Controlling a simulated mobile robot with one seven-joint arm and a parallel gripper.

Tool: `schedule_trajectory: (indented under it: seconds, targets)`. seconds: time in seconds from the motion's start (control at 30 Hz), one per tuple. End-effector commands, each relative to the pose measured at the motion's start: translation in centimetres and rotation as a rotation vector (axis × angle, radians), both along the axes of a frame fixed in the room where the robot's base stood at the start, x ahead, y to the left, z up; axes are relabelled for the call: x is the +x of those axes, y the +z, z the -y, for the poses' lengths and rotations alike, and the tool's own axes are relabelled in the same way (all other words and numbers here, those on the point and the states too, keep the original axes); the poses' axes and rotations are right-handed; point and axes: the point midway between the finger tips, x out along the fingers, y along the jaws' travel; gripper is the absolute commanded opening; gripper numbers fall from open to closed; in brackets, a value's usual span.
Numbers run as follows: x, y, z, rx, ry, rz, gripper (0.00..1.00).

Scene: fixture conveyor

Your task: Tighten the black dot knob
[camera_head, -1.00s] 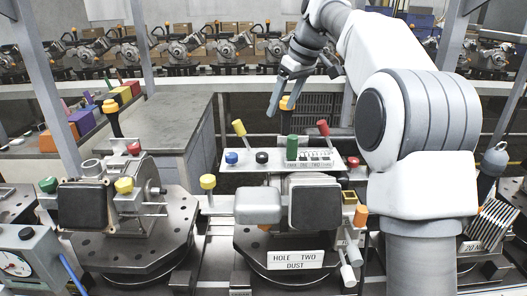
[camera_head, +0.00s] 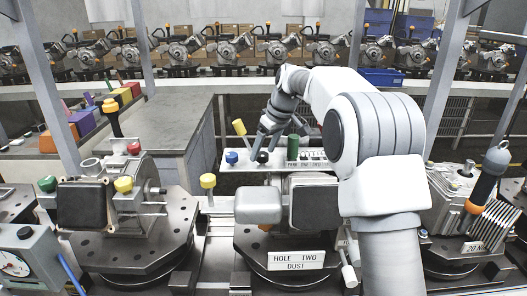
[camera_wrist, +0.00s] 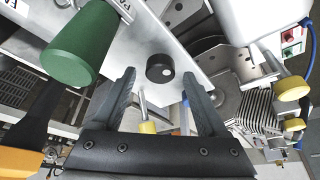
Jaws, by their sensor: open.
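The black dot knob (camera_wrist: 160,68) is a short black cylinder with a small white dot on its face. It stands on a light panel (camera_wrist: 125,40). In the head view the knob (camera_head: 262,158) is partly covered by my fingers, between a blue knob (camera_head: 231,157) and a green knob (camera_head: 292,147). My gripper (camera_wrist: 158,82) is open. In the wrist view the knob appears between its two fingertips, with space on both sides. In the head view my gripper (camera_head: 268,145) is just above the knob; contact is not visible.
The tall green knob (camera_wrist: 82,42) stands close to my left finger in the wrist view. A yellow-tipped lever (camera_head: 239,128) rises beside my gripper in the head view. A "HOLE TWO DUST" fixture (camera_head: 296,262) sits in front. My arm hides the panel's right end.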

Motion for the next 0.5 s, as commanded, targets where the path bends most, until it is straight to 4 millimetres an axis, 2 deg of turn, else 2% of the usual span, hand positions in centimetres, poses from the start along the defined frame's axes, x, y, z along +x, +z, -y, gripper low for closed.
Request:
schedule_trajectory:
  seconds: [0.13,0.37,0.4,0.5]
  targets:
    - [0.21,-0.74,-0.19,-0.001,0.0,-0.001,0.76]
    - [0.22,-0.8,-0.22,0.0,0.0,0.0,0.76]
    - [0.22,-0.8,-0.23,0.0,0.0,0.0,0.74]
    - [0.22,-0.78,-0.22,0.0,0.0,0.0,0.56]
